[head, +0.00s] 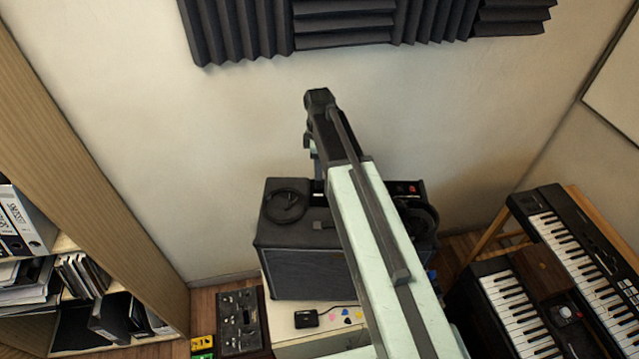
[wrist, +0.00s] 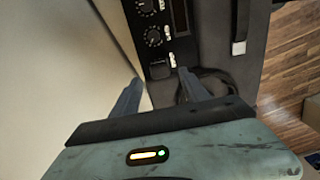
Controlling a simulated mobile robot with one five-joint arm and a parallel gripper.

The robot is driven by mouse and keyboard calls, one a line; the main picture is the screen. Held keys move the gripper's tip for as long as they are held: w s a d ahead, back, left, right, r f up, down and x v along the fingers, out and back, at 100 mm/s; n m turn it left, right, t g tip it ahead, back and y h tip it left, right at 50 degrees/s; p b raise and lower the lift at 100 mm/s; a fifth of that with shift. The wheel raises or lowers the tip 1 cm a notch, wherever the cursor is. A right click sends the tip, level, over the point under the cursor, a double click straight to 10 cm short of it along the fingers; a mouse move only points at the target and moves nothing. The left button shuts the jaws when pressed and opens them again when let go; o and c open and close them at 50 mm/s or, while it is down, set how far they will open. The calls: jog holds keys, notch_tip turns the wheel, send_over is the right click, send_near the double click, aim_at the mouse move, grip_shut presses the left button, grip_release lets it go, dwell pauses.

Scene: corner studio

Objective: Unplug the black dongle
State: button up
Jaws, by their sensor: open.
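In the wrist view the two fingers of my gripper (wrist: 159,76) are apart, with nothing held between them. They point at the dark control panel of an amplifier (wrist: 180,50). A small black block (wrist: 161,70) shows on that panel, between and just beyond the fingertips. It looks like the black dongle, but the picture is too small to be sure, and I cannot tell whether the fingers touch it. In the head view my arm reaches over the black amplifier (head: 305,270) and hides part of its top. My gripper's fingers cannot be made out there.
Knobs (wrist: 153,37) sit on the panel beyond the block. A pale wall fills the left of the wrist view. In the head view a coiled cable (head: 285,205) lies on the amplifier, headphones (head: 421,215) rest at its right, and keyboards (head: 515,305) stand farther right.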

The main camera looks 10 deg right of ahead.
aim_at(319, 182)
notch_tip(319, 182, down, 8)
jog(key=b, duration=0.7)
jog(key=shift+r, duration=0.1)
dwell(0.3)
grip_shut()
jog(key=shift+r, duration=0.1)
jog(key=shift+r+p, duration=2.95)
jog(key=shift+p, duration=0.1)
jog(key=shift+s+d+f, duration=0.1)
